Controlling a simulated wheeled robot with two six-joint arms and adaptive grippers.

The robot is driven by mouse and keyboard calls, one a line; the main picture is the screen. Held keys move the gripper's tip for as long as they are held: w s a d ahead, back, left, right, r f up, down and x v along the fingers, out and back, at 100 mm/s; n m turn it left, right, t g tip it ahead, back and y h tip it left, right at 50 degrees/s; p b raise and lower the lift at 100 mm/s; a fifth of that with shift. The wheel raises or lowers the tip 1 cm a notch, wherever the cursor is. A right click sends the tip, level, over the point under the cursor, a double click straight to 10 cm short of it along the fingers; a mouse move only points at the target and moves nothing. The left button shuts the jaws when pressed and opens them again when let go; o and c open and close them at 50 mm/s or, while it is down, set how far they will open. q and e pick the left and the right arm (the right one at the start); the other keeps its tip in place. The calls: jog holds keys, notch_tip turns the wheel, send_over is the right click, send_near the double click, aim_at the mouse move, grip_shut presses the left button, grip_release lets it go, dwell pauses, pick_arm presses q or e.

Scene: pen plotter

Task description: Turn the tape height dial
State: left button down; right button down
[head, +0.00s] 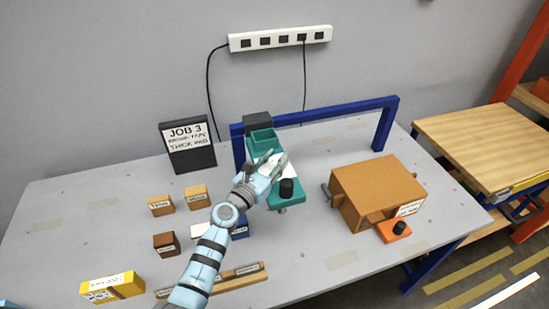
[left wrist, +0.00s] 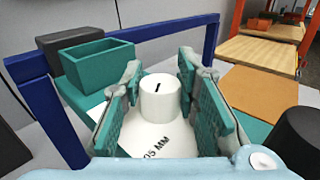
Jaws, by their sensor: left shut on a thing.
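The tape height dial is a white round knob with a short black mark on top, seen in the left wrist view (left wrist: 159,103). It stands on a white plate (left wrist: 150,140) with printed text that reads in part "05 MM". My left gripper (left wrist: 158,88) has one teal-padded finger on each side of the knob and is shut on it. In the head view my left gripper (head: 272,163) is over the teal plotter (head: 287,200) and largely hides the dial. My right gripper is not in view.
A black knob (head: 287,188) stands on the plotter near my gripper. A blue frame (head: 330,111) spans behind, with an open teal bin (head: 263,138) at its left. A brown box (head: 375,190) sits to the right. Small boxes and a job sign (head: 188,145) stand left.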

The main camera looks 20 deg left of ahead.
pick_arm(q)
jog(key=shift+r, duration=0.1)
jog(key=c, duration=1.2)
grip_release()
jog(key=shift+s+a, duration=0.1)
jog(key=shift+s, duration=0.2)
jog(key=v, duration=1.1)
jog(key=shift+s, duration=0.15)
jog(key=shift+a, duration=0.15)
